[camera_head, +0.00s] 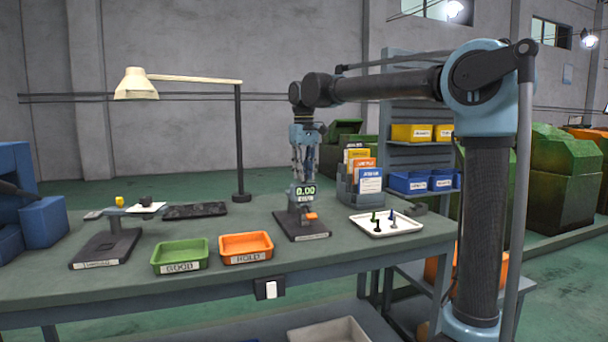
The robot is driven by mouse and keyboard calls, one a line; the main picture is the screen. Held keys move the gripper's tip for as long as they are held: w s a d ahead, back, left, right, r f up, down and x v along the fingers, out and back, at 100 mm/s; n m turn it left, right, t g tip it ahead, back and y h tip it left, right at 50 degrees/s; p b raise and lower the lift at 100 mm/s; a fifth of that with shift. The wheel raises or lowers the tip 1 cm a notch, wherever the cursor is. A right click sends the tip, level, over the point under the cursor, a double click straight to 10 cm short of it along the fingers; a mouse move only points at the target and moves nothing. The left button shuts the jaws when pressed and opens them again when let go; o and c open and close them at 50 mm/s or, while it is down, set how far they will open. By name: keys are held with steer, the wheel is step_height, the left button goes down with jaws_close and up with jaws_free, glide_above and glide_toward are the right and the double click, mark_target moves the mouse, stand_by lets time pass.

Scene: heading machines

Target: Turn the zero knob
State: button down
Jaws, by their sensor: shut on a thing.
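The gauge stand (303,222) stands on the bench with its dark base flat on the top. Its display (305,191) reads 0.00, and an orange part (312,216) sticks out below it. My gripper (303,178) points down at the top of the gauge, just behind the display. It is shut at the zero knob there; the fingertips and the knob are hidden or too small to make out.
A green tray (180,257) and an orange tray (246,248) lie left of the gauge. A white tray (386,224) with several small bolts lies to the right. A card rack (346,194) stands close behind right. A desk lamp (240,150) rises behind left.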

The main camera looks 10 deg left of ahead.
steer(key=c, duration=1.4)
jaws_free()
steer(key=shift+o, duration=0.2)
steer(key=shift+r, duration=0.15)
step_height(320, 180, up, 12)
steer(key=shift+f, duration=0.2)
steer(key=shift+w, duration=0.1)
